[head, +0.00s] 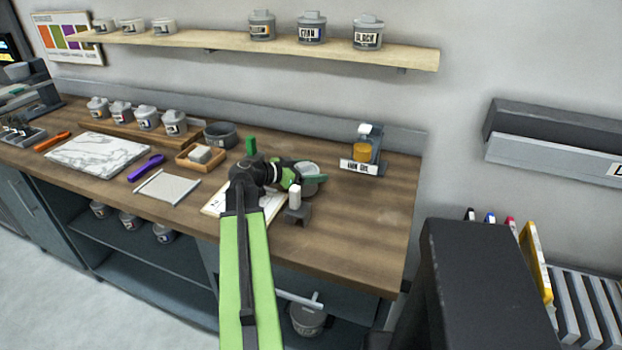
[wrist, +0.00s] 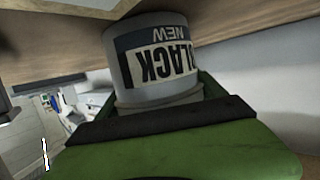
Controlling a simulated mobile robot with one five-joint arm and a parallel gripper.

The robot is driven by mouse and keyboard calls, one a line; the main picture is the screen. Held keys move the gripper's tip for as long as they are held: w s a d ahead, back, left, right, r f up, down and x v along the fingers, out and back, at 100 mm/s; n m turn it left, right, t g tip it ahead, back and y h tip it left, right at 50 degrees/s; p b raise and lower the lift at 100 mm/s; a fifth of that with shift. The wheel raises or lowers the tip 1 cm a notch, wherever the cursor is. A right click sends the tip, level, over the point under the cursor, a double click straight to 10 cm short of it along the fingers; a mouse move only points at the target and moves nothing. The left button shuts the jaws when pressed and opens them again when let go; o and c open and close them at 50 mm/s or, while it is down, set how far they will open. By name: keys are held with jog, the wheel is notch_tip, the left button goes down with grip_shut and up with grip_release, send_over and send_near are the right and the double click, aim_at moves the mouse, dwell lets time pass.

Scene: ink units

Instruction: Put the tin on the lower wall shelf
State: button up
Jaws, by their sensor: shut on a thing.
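The grey tin (head: 308,169) is between the green jaws of my gripper (head: 307,180), over the right part of the bench. In the wrist view the tin (wrist: 150,80) fills the middle, its dark-and-white label reading "NEW BLACK" upside down in the picture. My gripper is shut on it; the jaws hide its lower part in the head view. I cannot tell whether it is clear of the bench top. One wooden wall shelf (head: 215,40) shows in the head view, with several labelled tins at its left and right ends and a bare stretch in its middle.
The wooden bench (head: 365,225) carries a row of tins (head: 147,118), a small wooden tray, a grey bowl (head: 220,134) and a marble slab (head: 100,152). A labelled stand with an amber bottle (head: 362,152) is right of my gripper. A grey wall unit (head: 555,150) is farther right.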

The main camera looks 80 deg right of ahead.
jog(key=shift+r, duration=0.15)
jog(key=o, duration=2)
jog(key=shift+c, duration=0.2)
